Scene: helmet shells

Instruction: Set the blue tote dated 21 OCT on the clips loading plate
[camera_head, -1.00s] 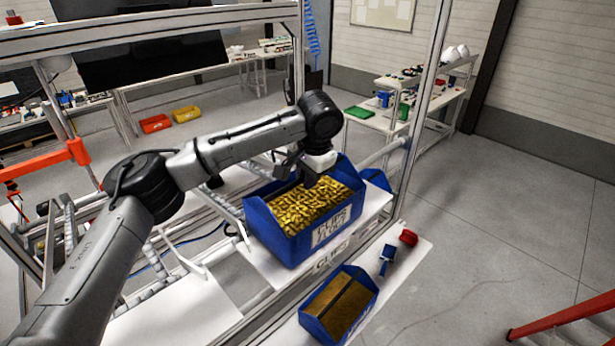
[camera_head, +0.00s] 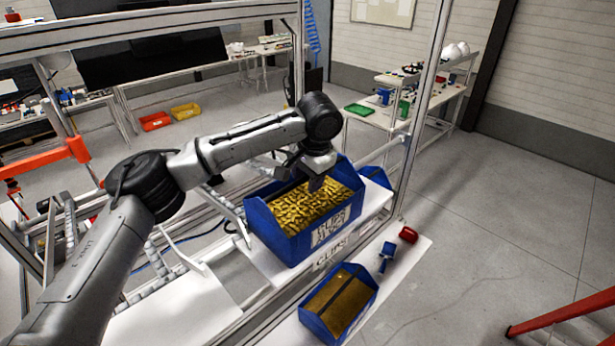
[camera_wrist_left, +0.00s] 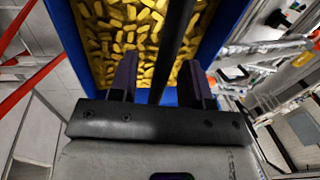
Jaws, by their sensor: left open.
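A blue tote (camera_head: 291,243) full of gold clips stands upright on the white loading plate (camera_head: 262,262), whose front label reads CLIPS. The tote's front label shows CLIPS and a second line too blurred to read surely. My left gripper (camera_head: 316,183) is over the back part of the tote, pointing down. In the left wrist view, the left gripper's fingers (camera_wrist_left: 160,84) are apart, on either side of a dark bar (camera_wrist_left: 174,45) that crosses the tote (camera_wrist_left: 232,22). A gap shows between the bar and each finger. My right gripper is out of view.
Below in front, a second blue tote (camera_head: 316,326) with a brownish inside stands on a lower white shelf (camera_head: 405,268), near a small blue item (camera_head: 387,256) and a red item (camera_head: 408,235). A metal frame post (camera_head: 422,100) rises right of the plate.

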